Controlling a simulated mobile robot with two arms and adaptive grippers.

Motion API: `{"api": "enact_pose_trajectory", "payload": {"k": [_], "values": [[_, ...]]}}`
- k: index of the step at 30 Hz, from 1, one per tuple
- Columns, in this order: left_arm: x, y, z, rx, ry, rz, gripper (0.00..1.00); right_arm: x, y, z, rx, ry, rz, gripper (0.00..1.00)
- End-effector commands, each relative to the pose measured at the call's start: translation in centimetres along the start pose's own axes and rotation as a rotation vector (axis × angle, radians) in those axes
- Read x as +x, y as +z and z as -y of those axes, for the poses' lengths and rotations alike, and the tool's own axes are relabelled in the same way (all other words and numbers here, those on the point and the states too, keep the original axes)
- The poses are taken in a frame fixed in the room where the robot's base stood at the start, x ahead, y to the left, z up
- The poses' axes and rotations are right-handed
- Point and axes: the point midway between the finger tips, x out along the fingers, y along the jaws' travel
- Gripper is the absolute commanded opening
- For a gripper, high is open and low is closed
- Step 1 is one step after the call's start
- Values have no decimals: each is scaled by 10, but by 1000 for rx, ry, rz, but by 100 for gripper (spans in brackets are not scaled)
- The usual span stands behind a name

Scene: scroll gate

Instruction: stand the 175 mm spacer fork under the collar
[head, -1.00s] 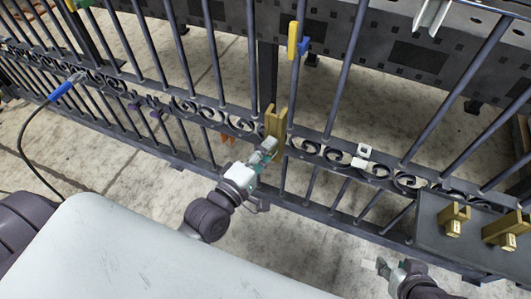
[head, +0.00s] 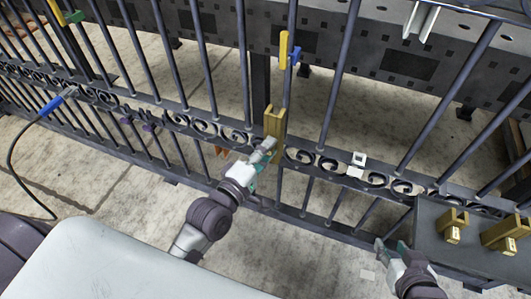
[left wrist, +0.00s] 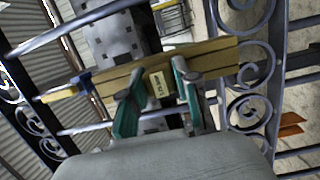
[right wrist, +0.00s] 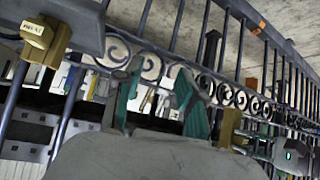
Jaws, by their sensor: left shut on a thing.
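A brass-coloured spacer fork (head: 274,123) stands roughly upright along a gate bar at the scroll rail. My left gripper (head: 262,152) is shut on it. In the left wrist view the fork (left wrist: 215,57) lies across the fingers (left wrist: 158,88), with a small label too blurred to read surely. A yellow piece with a blue knob, apparently the collar (head: 284,48), sits higher on that bar; the head view shows bare bar between. I cannot tell whether the fork's foot touches the rail. My right gripper (head: 390,248) is open and empty; its fingers (right wrist: 158,95) show apart in its wrist view.
Two more brass forks (head: 452,225) (head: 504,233) sit on a dark shelf (head: 430,240) right of my right gripper. A white clip (head: 358,160) is on the scroll rail. A blue-handled tool with a black cable (head: 55,103) is at the left. Gate bars fill the front.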

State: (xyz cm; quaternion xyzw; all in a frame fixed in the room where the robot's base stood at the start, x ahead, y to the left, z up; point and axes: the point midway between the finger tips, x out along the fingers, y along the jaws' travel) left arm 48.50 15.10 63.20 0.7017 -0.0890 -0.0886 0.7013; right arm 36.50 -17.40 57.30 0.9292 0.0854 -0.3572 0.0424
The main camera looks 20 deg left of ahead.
Motion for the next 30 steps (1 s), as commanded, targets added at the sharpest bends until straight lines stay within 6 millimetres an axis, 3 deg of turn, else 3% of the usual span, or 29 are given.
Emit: {"api": "enact_pose_trajectory", "payload": {"k": [30], "values": [[32, -7, -2, 1, 8, -1, 0, 3, -54, 10, -7, -22, -294, 40]]}}
